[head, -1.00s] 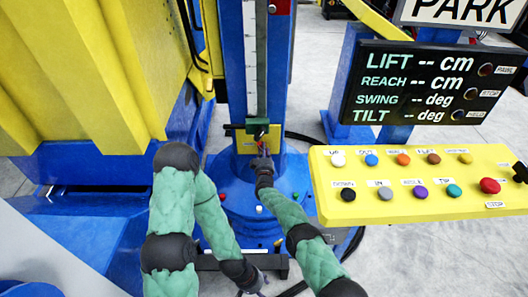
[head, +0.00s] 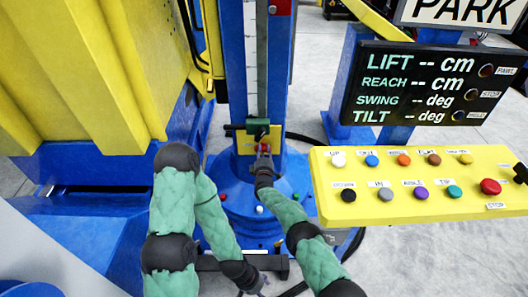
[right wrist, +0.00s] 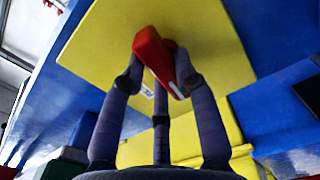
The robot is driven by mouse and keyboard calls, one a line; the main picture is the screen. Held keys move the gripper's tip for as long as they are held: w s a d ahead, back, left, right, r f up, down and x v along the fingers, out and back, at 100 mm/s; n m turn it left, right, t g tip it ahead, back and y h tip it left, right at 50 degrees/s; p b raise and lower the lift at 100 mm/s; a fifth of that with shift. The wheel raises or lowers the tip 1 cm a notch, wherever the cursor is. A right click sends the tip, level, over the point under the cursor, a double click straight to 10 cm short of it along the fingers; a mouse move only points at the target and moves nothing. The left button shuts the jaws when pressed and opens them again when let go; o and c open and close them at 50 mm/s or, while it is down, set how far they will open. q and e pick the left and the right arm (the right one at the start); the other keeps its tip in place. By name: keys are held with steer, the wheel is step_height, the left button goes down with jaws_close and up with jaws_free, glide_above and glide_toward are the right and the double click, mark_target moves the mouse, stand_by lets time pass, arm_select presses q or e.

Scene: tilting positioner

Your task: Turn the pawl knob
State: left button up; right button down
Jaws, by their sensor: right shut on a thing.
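The pawl knob (right wrist: 154,58) is red and stands out from a yellow plate (right wrist: 90,45) in the right wrist view. In the head view the knob is small and mostly hidden by my right gripper (head: 263,155), low on the blue column. My right gripper (right wrist: 160,80) has its fingers closed around the red knob, which looks tilted in that view. A small label shows partly between the fingers. My left gripper (head: 252,284) hangs low near the base, apart from the knob; its fingers are too small to read.
A yellow button panel (head: 330,185) and a black display (head: 420,88) stand to the right. A large yellow and blue structure (head: 70,70) fills the left.

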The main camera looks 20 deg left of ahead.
steer(key=shift+a+r+n, duration=0.1)
steer(key=shift+n, duration=0.8)
steer(key=c, duration=0.9)
jaws_free()
steer(key=shift+a, duration=0.1)
steer(key=shift+c, duration=0.2)
